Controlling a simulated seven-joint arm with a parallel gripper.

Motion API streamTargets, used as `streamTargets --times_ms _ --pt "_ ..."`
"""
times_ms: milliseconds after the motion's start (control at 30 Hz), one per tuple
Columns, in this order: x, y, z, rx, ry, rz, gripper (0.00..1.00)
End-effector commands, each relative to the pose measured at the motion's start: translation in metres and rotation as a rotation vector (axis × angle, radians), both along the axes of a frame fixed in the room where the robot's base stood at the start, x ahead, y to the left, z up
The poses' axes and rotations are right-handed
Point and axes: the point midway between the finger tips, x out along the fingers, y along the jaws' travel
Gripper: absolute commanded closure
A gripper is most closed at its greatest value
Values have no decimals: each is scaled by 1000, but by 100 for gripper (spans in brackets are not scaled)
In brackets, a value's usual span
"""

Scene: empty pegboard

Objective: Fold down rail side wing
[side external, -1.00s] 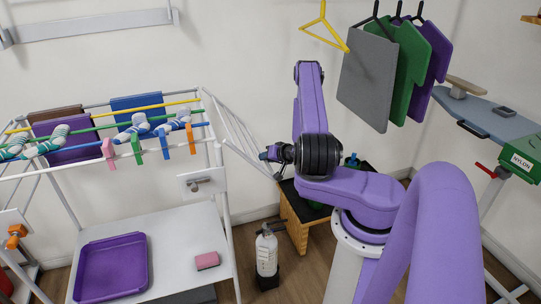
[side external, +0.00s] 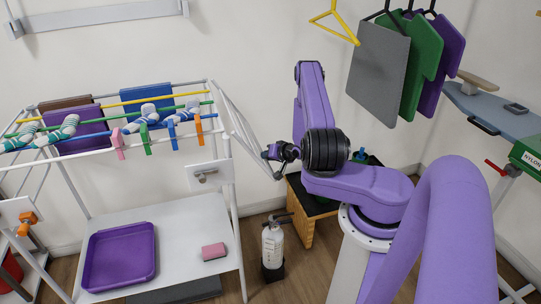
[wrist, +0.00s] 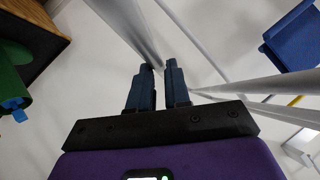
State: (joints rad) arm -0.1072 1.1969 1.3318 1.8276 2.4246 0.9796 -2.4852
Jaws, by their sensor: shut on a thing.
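The drying rack's side wing (side external: 240,121) is a set of thin white rails sloping down to the right from the rack's right top corner in the side view. My gripper (side external: 272,154) is at the wing's outer lower end, shut on its rail. In the wrist view, my gripper's two dark blue fingers (wrist: 158,75) stand close together, and a white rail (wrist: 132,28) runs in between their tips. The exact contact is partly hidden by the fingers. The white drying rack (side external: 70,180) stands at the left, with coloured rods on top.
Socks, cloths and coloured pegs (side external: 145,138) hang on the rack. A purple tray (side external: 119,258) and a pink sponge (side external: 213,251) lie on its lower shelf. A fire extinguisher (side external: 272,248) and a wooden stool (side external: 300,232) stand below my gripper. Hanging boards (side external: 378,70) are at the upper right.

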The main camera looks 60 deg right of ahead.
Motion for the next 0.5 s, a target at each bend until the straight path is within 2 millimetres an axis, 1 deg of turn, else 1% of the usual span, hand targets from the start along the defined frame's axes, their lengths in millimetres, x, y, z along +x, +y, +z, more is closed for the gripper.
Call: streamTargets --times_ms 33,200,500 --pt "8 5 1 -7 -12 16 95" --pt "15 12 -4 -7 -13 16 97" --pt "17 13 -6 -7 -13 11 97"
